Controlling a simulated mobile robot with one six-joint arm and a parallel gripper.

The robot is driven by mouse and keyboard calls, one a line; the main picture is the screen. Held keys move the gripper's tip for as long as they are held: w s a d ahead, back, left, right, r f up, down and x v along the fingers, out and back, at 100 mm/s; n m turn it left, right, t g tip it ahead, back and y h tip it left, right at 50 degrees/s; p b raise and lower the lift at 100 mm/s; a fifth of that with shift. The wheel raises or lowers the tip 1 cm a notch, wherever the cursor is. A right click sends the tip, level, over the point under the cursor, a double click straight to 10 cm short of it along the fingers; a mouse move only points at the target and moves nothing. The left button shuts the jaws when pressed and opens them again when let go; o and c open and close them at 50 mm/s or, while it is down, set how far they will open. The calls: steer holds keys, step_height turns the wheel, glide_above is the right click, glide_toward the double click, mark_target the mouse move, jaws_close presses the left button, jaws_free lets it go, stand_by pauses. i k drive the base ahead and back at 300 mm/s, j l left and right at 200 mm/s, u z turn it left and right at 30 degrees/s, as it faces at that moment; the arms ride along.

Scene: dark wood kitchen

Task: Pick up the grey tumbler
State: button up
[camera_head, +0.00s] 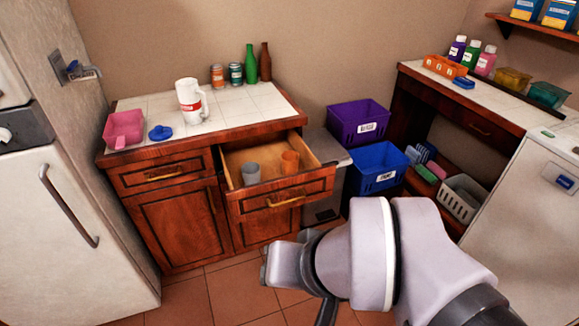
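The grey tumbler (251,173) stands inside the open top drawer (262,202) of the wooden cabinet, toward the drawer's left side. An orange tumbler (290,162) stands to its right in the same drawer, with a small gap between them. My arm reaches in from the lower right. Its end, with my gripper (268,270), is in front of and below the drawer, apart from the tumbler. The fingers are too small and turned away to tell whether they are open or shut.
The tiled counter (240,108) above holds a white pitcher (191,101), a pink container (123,129), a blue lid (160,132), cans and bottles. Purple (358,122) and blue (376,167) bins stand right of the cabinet. A fridge (75,220) is at left. Space above the drawer is clear.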

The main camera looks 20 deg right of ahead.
mark_target(251, 171)
steer(key=i+j, duration=0.2)
steer(key=i, duration=0.25)
steer(key=i+j, duration=0.15)
steer(key=i, duration=0.3)
steer(key=i+j, duration=0.2)
steer(key=i, duration=0.25)
steer(key=l+z, duration=0.05)
